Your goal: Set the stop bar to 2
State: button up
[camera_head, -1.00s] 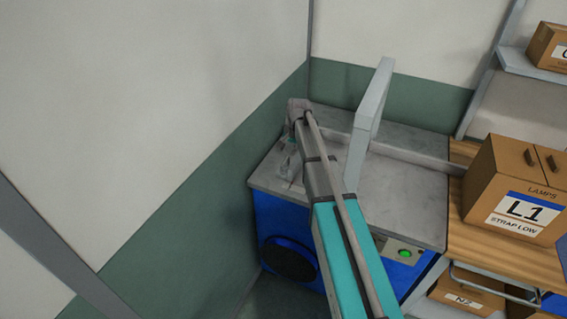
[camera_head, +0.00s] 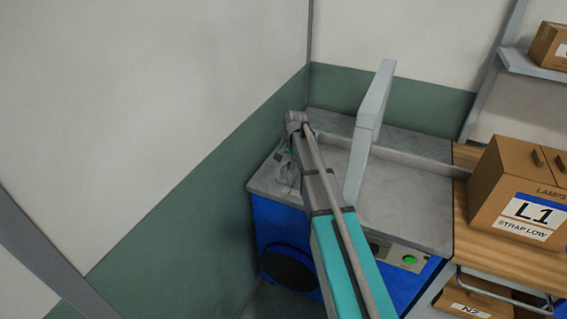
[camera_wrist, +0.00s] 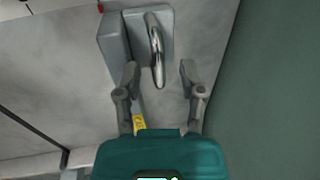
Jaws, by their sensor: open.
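A grey block with a curved shiny metal handle (camera_wrist: 156,48) stands on the grey machine top in the wrist view. I take it for the stop bar's grip, but cannot be sure. My gripper (camera_wrist: 160,72) is open, its two fingers apart on either side of the handle's lower end. I see no clear contact. In the head view my gripper (camera_head: 287,168) is low over the left end of the machine top (camera_head: 410,205), partly hidden by my arm. I cannot read a scale or a number 2. A small yellow label (camera_wrist: 139,122) shows near the left finger.
The blue machine (camera_head: 275,228) stands in the corner by a green-and-white wall. A box marked L1 (camera_head: 510,185) sits on the wooden bench at right.

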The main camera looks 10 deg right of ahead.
jog(key=shift+c, duration=0.2)
grip_shut()
jog(key=s+d, duration=0.1)
jog(key=d, duration=0.1)
jog(key=s+d, duration=0.3)
jog(key=shift+s+d, duration=0.15)
jog(key=shift+d, duration=0.25)
jog(key=shift+o, duration=0.2)
grip_release()
